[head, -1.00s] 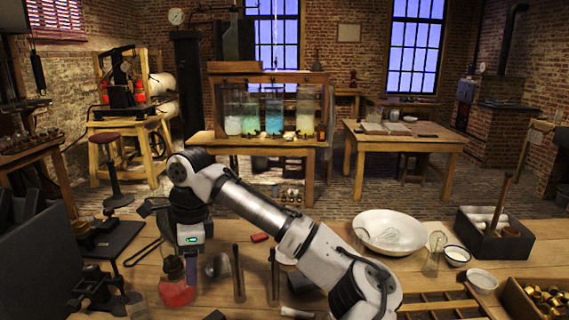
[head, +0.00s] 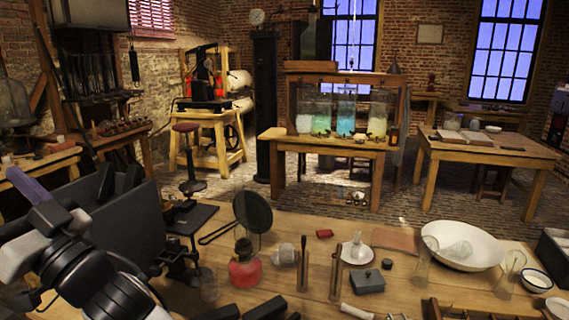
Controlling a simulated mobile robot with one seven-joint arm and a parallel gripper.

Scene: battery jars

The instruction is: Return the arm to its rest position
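My arm is folded low at the left edge of the head view, in front of a dark grey box-like object (head: 128,235) on the bench. The arm's links cover part of that object. No held object shows by the arm.
The wooden bench (head: 250,305) carries a red-based lamp (head: 244,266), upright wooden rods, a dark lidded box (head: 367,281), a white bowl (head: 470,248) and glass beakers. Colored battery jars (head: 345,113) stand on a table behind.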

